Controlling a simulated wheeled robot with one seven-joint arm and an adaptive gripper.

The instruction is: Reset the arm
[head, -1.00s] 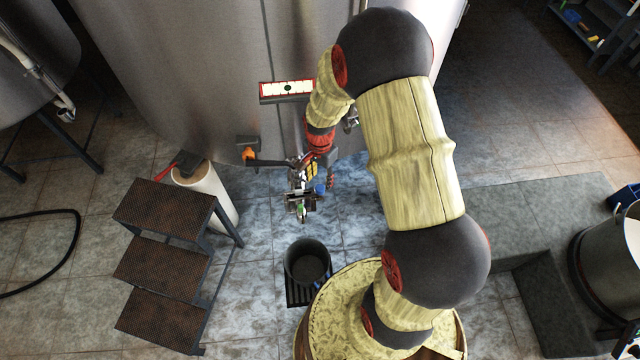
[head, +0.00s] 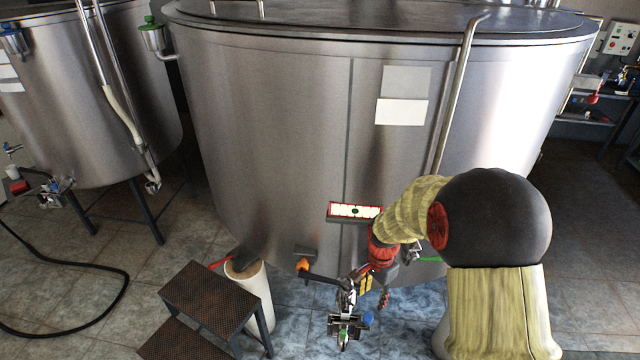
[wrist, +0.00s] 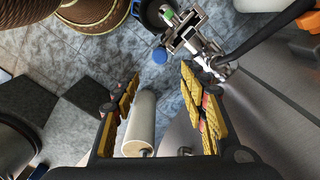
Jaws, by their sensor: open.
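My arm reaches down in front of the large steel tank (head: 270,130), its upper links at the right of the head view. A white cylinder (wrist: 140,124) shows behind the finger gap.
Brown steps (head: 212,300) and a white tank leg (head: 252,298) stand left of the valve. A framed label panel (head: 354,211) juts from the tank near my wrist. A black hose (head: 120,290) lies on the floor at left. A dark bucket (wrist: 158,14) is near the valve.

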